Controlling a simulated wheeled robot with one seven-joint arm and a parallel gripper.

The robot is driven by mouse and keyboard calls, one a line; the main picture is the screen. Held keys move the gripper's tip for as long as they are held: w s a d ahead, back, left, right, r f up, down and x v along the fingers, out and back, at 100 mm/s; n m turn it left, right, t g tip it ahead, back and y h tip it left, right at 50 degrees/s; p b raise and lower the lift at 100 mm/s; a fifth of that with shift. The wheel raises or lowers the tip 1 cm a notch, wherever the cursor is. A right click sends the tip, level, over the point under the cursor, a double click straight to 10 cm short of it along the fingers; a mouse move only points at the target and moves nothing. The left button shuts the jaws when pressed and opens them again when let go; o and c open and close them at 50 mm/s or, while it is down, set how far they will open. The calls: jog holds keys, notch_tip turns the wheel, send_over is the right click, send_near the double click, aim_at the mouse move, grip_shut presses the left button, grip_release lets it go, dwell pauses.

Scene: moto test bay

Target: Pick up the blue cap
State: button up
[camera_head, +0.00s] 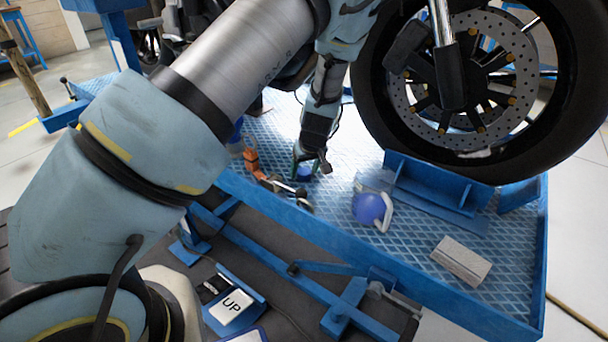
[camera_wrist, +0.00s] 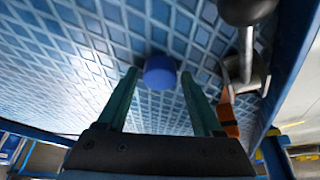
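The blue cap (camera_wrist: 160,72) is a small, short round piece on the blue diamond-patterned platform. In the wrist view it shows between the tips of my gripper's two green fingers (camera_wrist: 160,80). The fingers are open, with a narrow gap visible on each side of the cap. In the head view my gripper (camera_head: 310,160) points down at the platform, and the cap (camera_head: 304,173) shows partly below it. I cannot tell whether the fingertips reach down around the cap or stop just above it.
An orange-handled tool (camera_head: 251,160) and a metal piece with a dark knob (camera_wrist: 246,12) lie close beside my gripper. A blue-purple rounded object with a white handle (camera_head: 368,207), a light block (camera_head: 461,261) and the motorcycle wheel (camera_head: 470,80) are to the right. The platform has a raised blue edge (camera_head: 330,237).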

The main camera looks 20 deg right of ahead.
grip_shut()
dwell(0.3)
